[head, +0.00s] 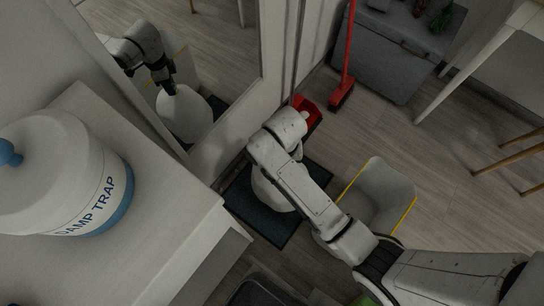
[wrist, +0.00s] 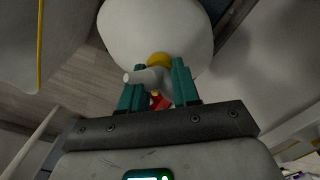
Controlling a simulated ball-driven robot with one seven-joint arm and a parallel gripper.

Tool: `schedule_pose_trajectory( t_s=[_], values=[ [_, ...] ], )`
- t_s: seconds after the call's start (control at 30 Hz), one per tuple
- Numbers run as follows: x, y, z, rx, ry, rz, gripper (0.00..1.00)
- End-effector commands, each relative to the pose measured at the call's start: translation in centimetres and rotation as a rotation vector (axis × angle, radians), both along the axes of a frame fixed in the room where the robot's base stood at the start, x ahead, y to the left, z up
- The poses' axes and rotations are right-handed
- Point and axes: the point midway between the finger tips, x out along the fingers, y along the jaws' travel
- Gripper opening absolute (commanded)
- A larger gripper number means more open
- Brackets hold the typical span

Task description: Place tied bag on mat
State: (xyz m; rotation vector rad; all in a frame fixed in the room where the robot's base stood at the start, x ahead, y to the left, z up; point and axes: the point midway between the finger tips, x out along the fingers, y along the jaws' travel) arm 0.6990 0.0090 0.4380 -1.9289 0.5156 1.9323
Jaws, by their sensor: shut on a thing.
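The tied bag is a rounded white sack (head: 268,192), partly hidden behind my arm in the head view. In the wrist view the bag (wrist: 150,28) fills the top, with a yellow tie (wrist: 160,59) and a pale twisted neck. My gripper's teal fingers (wrist: 157,78) are shut on this neck. The dark blue mat (head: 257,217) lies on the floor below the bag in the head view. The bag appears over the mat; I cannot tell whether it touches it. My gripper is hidden behind my arm in the head view.
A mirror (head: 215,50) on the left reflects my arm and the bag. A pale bin with yellow edges (head: 385,185) stands right of the mat. A red broom (head: 341,95) and grey chest (head: 390,50) are behind. A cabinet holds a damp trap bottle (head: 60,165).

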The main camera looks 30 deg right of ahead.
Motion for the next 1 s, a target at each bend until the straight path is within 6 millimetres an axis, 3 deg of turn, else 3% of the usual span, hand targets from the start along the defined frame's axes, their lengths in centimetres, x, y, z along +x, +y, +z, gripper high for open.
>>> schedule_pose_trajectory(
  t_s=[0.03,0.33,0.6,0.87,1.0],
  values=[
    [0.0,0.0,-1.0,-0.001,-0.003,-0.007,0.0],
    [-0.2,0.0,-3.0,-0.001,-0.002,-0.025,0.0],
    [-0.2,0.0,-7.3,-0.001,-0.002,-0.025,0.0],
    [-0.1,0.0,-8.7,-0.001,-0.003,-0.025,0.0],
    [-0.2,0.0,-10.4,-0.002,-0.003,-0.025,0.0]
  ],
)
